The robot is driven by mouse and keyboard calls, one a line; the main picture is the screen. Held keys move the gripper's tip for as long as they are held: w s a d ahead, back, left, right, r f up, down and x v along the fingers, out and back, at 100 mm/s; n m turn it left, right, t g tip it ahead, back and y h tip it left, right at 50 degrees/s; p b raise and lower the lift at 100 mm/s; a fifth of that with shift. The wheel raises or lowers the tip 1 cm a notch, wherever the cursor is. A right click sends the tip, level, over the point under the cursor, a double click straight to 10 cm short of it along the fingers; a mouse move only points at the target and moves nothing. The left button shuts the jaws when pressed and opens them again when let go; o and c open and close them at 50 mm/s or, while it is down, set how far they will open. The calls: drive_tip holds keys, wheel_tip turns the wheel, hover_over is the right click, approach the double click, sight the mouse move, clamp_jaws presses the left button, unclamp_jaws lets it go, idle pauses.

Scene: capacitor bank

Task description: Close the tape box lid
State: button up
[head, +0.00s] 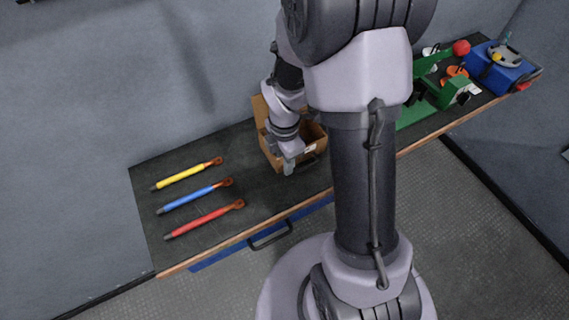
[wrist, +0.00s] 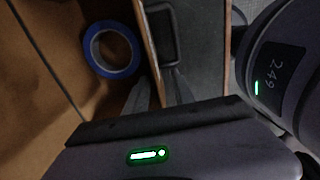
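The tape box (head: 283,160) is a brown open-topped box on the dark bench, with its lid (head: 261,112) raised at the back, partly hidden by my arm. In the wrist view a blue tape roll (wrist: 112,48) lies inside the box. The box's front wall edge (wrist: 147,40) runs down the picture, with a dark handle (wrist: 163,35) beside it. My gripper (head: 289,168) is low at the front left of the box. In the wrist view its fingers (wrist: 160,80) are apart, one on each side of the wall edge; contact is unclear. It holds nothing visible.
Yellow (head: 183,175), blue (head: 195,196) and red (head: 205,219) rods lie on the bench to the left. A green device (head: 440,90) and a blue box (head: 498,70) stand at the far right. A wall rises behind the bench.

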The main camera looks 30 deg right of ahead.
drive_tip(key=shift+f, duration=0.3)
clamp_jaws()
idle(1.3)
